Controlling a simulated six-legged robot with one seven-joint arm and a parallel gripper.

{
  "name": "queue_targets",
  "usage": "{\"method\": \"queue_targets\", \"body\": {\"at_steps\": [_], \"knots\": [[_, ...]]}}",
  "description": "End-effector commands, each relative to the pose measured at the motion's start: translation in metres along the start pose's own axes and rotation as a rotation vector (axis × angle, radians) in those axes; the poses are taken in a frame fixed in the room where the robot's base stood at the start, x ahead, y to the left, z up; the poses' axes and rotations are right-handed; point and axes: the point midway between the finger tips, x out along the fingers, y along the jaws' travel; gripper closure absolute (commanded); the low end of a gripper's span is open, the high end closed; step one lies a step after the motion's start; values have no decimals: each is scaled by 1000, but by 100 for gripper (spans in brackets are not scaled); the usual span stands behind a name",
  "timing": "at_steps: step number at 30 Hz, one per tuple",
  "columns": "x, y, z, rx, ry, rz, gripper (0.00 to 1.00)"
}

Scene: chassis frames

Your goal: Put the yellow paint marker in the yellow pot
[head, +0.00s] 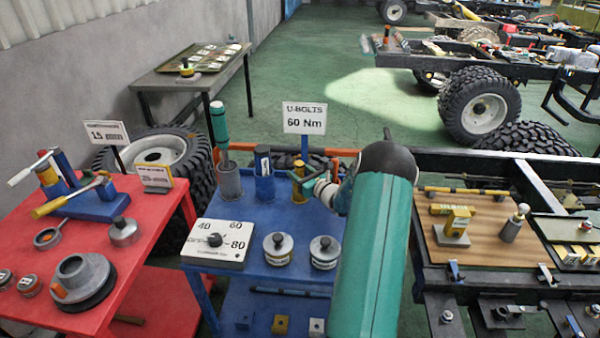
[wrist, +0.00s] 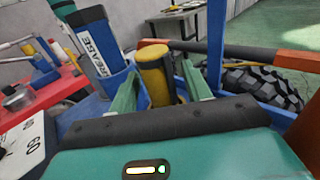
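The yellow pot (head: 299,193) stands upright at the back of the blue cart, right of the blue pot. The yellow paint marker (wrist: 155,72) appears upright in it, its tan-yellow top showing above the rim; it also shows in the head view (head: 298,167). My gripper (wrist: 160,80) is low at the pot, its green fingers on either side of the marker. The fingers look spread, with a narrow gap at the right. In the head view my gripper (head: 314,183) is just right of the pot. The marker's lower end is hidden.
The blue pot (head: 264,189) holds a blue grease marker (wrist: 96,45) close on the left. A grey pot (head: 229,184) holds a teal-handled tool. A U-bolts sign (head: 304,118) stands behind. Two round tins (head: 278,250) and a dial plate (head: 217,243) stand in front.

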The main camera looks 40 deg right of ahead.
Motion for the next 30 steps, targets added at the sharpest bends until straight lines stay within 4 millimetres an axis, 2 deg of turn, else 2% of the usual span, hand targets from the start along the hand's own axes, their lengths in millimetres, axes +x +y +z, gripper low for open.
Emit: {"method": "queue_targets", "body": {"at_steps": [11, 16, 24, 30], "knots": [[-3, 0, 3, 1, 1, -1, 51], [-27, -1, 3, 0, 1, -2, 51], [-86, -1, 3, 1, 1, -3, 51], [-114, -1, 3, 0, 1, -2, 51]]}}
